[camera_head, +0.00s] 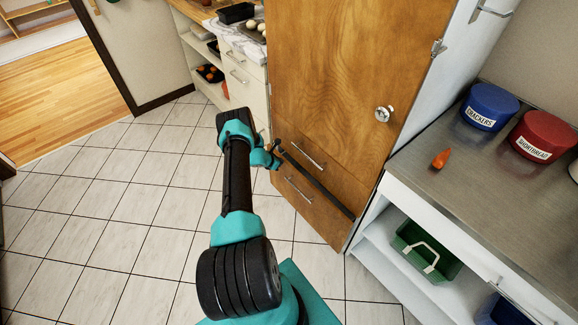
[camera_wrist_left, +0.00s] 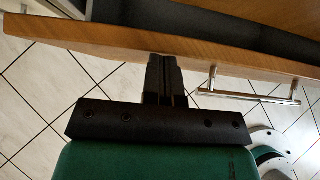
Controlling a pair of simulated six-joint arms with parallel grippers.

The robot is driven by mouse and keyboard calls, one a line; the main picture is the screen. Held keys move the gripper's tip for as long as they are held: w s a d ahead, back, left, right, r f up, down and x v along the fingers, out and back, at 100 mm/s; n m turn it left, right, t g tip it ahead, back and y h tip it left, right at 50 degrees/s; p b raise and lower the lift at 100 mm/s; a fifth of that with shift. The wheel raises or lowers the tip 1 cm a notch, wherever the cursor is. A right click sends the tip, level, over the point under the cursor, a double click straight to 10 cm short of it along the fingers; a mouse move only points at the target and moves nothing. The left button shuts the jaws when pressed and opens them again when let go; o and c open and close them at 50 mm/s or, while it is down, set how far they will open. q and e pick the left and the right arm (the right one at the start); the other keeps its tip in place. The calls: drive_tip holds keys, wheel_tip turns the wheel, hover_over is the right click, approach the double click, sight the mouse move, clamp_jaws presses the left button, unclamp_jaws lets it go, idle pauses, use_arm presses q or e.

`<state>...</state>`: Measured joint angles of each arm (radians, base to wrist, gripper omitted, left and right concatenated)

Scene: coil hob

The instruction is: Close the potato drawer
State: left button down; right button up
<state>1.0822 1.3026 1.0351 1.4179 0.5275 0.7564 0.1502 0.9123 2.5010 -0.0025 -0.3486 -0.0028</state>
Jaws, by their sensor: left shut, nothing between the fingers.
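A wooden drawer (camera_head: 300,193) low in the tall wooden cabinet stands slightly open, with a dark gap along its top edge. No label shows, so I cannot confirm that it is the potato drawer. In the left wrist view its wooden front (camera_wrist_left: 100,43) runs across the top, with the dark interior behind it and a metal bar handle (camera_wrist_left: 250,97) to the right. My left gripper (camera_head: 275,147) is at the left end of the drawer front. Its fingers (camera_wrist_left: 165,68) are shut and empty, at or touching the front. My right gripper is not in view.
Another closed drawer (camera_head: 306,155) and a wooden door with a round knob (camera_head: 383,114) are above. A steel counter (camera_head: 455,185) with red and blue tins stands at the right, over a shelf with a green caddy (camera_head: 425,250). Tiled floor at the left is clear.

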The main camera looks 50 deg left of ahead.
use_arm(q)
drive_tip(key=shift+w, duration=0.3)
drive_tip(key=shift+s, duration=0.1)
drive_tip(key=s+f+v, duration=0.2)
drive_tip(key=v, duration=1)
drive_tip(key=shift+s+r, duration=0.25)
drive_tip(key=shift+r, duration=0.05)
